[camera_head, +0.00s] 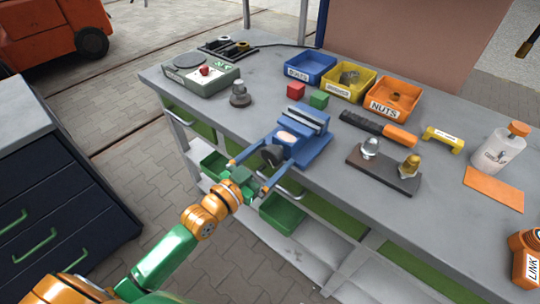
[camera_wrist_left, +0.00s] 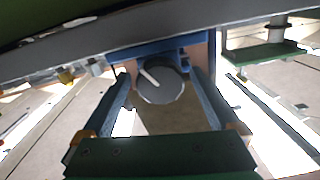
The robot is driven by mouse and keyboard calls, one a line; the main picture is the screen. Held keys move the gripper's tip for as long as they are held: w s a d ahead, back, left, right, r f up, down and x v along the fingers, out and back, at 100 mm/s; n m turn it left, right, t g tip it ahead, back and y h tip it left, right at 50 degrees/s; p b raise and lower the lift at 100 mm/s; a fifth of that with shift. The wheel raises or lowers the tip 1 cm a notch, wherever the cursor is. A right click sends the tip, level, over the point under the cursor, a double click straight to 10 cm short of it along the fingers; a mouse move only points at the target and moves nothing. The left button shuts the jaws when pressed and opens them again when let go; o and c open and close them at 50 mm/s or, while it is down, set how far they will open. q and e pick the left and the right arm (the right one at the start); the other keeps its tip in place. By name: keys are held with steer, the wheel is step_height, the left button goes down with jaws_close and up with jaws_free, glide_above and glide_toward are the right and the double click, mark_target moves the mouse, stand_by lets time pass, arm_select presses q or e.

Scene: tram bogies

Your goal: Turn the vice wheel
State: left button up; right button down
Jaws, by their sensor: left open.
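The blue vice (camera_head: 312,148) stands at the front edge of the grey workbench. Its dark round wheel (camera_head: 272,157) faces out over the edge, towards my left gripper (camera_head: 279,150). In the left wrist view the wheel (camera_wrist_left: 162,86) shows as a grey disc with a pale bar pointing to the upper left. My left gripper is open, with one blue finger on each side of the wheel. The fingers (camera_wrist_left: 160,75) look apart from the wheel's rim; I cannot tell how far they reach past it. My right gripper is not in view.
The bench (camera_head: 250,125) also holds a grey device (camera_head: 200,78), red (camera_head: 296,90) and green (camera_head: 319,99) blocks, and blue, yellow and orange bins (camera_head: 392,98). Green drawers (camera_head: 283,213) sit under the bench edge. A dark cabinet (camera_head: 60,190) stands at left.

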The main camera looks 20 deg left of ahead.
arm_select(q)
steer(key=c, duration=1.3)
steer(key=shift+r+n+p, duration=0.2)
steer(key=shift+n+p, duration=0.45)
steer(key=shift+n, duration=0.25)
steer(key=shift+c, duration=0.4)
steer(key=shift+f+n, duration=0.15)
steer(key=shift+n, duration=0.55)
steer(key=o, duration=1.4)
steer(key=v, duration=0.7)
steer(key=shift+b, duration=0.4)
